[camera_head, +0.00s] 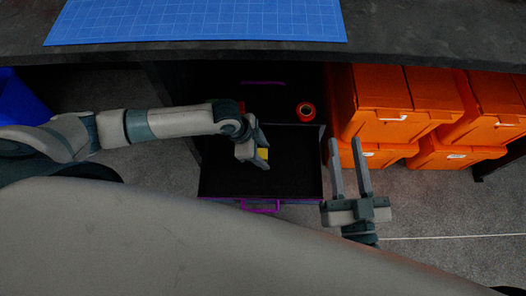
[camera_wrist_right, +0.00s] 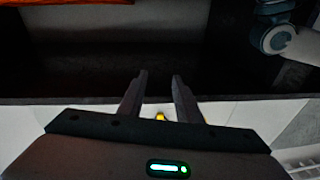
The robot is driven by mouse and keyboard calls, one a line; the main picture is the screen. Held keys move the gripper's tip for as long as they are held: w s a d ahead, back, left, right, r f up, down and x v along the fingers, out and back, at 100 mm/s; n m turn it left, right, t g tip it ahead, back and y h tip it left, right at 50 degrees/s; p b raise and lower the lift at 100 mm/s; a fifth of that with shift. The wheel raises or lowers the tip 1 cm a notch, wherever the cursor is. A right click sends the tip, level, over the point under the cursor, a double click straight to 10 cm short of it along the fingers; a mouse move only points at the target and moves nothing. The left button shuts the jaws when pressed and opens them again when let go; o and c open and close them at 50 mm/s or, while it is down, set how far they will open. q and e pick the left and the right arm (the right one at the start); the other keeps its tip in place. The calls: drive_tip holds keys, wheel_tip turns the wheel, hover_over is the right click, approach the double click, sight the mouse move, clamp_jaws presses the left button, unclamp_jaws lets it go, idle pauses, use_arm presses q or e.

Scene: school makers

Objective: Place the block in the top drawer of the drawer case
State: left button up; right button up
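A small yellow block (camera_head: 263,153) sits between the fingertips of my left gripper (camera_head: 261,157), which is shut on it. The left gripper is over the dark interior of a pulled-out drawer (camera_head: 220,186) with a purple handle (camera_head: 262,207). The drawer case is mostly hidden under the table. My right gripper (camera_head: 346,140) is open and empty, just right of the drawer's right side. Its parted fingers show in the right wrist view (camera_wrist_right: 158,77). A small yellow spot (camera_wrist_right: 160,117) lies between them; I cannot tell what it is.
A red tape roll (camera_head: 306,111) lies at the back right of the drawer. A second purple handle (camera_head: 263,83) shows behind. Orange bins (camera_head: 380,100) stand to the right under the dark table (camera_head: 420,45), which bears a blue cutting mat (camera_head: 200,20). Grey floor lies in front.

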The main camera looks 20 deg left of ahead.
use_arm(q)
drive_tip(key=shift+r, duration=0.1)
drive_tip(key=shift+r, duration=0.15)
drive_tip(key=shift+a+r, duration=0.15)
drive_tip(key=shift+r, duration=0.1)
drive_tip(key=p+v, duration=0.3)
drive_tip(key=v, duration=0.8)
use_arm(e)
wheel_tip(320, 180, down, 10)
drive_tip(key=s+d+g+h, duration=0.1)
drive_tip(key=d+g+h, duration=0.1)
drive_tip(key=g, duration=0.4)
drive_tip(key=shift+s+d, duration=0.15)
drive_tip(key=shift+d, duration=0.1)
use_arm(q)
drive_tip(key=shift+s+a+r, duration=0.1)
drive_tip(key=s+d+r+n+t+h, duration=0.2)
drive_tip(key=d+r+n+t+h, duration=0.1)
drive_tip(key=d, duration=0.5)
drive_tip(key=s+d+r+n+t+h, duration=0.2)
drive_tip(key=d+r+n+t, duration=0.1)
drive_tip(key=d, duration=0.5)
drive_tip(key=s+a+n+t+y, duration=0.2)
drive_tip(key=a+n+t+y, duration=0.2)
drive_tip(key=a, duration=0.6)
drive_tip(key=shift+s+a+r+n+t, duration=0.2)
drive_tip(key=shift+s+r+n+t, duration=0.1)
drive_tip(key=shift+n, duration=0.8)
